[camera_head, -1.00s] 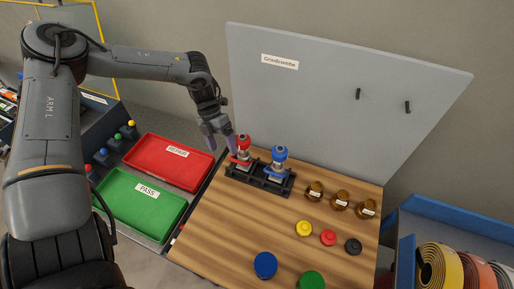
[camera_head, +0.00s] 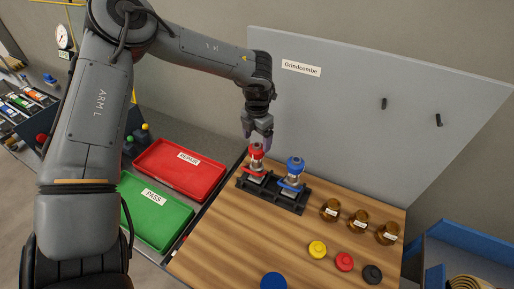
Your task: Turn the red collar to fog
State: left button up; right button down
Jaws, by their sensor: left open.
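The pump with the red collar (camera_head: 256,154) stands upright in a black rack (camera_head: 274,192) on the wooden table. A pump with a blue collar (camera_head: 294,168) stands beside it on the right in the same rack. My left gripper (camera_head: 258,143) is open and points down just above the red pump's top. Its fingers overlap the top of the red pump in the picture; I cannot tell whether they touch it. The fog marking is too small to see. My right gripper is not in view.
A red tray (camera_head: 180,170) and a green PASS tray (camera_head: 152,210) lie left of the table. Brown jars (camera_head: 358,221) and a yellow lid (camera_head: 317,249), with red and black lids beside it, are at the right. A grey board (camera_head: 360,110) stands behind. The table's front left is bare.

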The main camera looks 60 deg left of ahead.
aim_at(257, 145)
pick_arm(q)
jog(key=shift+f, duration=2.4)
jog(key=c, duration=1)
